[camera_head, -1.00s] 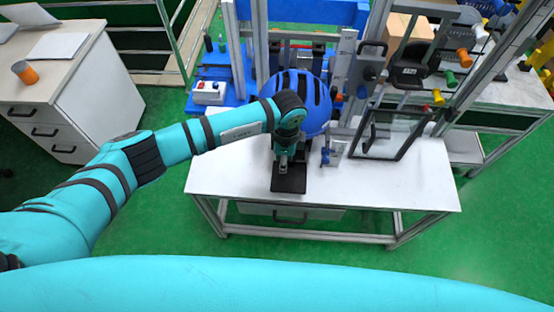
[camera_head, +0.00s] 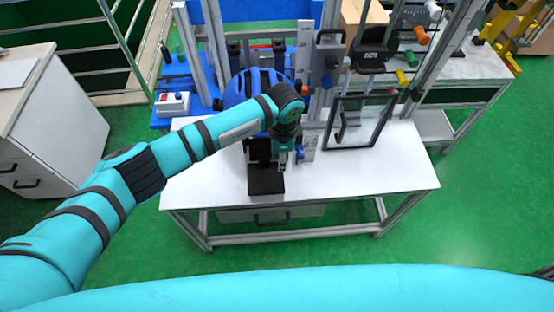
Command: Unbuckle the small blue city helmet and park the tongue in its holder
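The blue helmet (camera_head: 235,93) sits at the back of the white table, in front of the tower frame. My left forearm and wrist cover much of it. My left gripper (camera_head: 283,158) points down in front of the helmet, just right of a black pad (camera_head: 266,181). Its fingers are too small to tell open from shut. A small grey stand with a blue part (camera_head: 301,153) is close at the gripper's right; I cannot tell if this is the tongue holder. The strap, buckle and tongue cannot be made out. My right gripper is not in view.
A black-framed clear panel (camera_head: 358,122) stands on the white table (camera_head: 385,175) at right. A control box with a red button (camera_head: 172,103) is at back left. The table's right front is clear.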

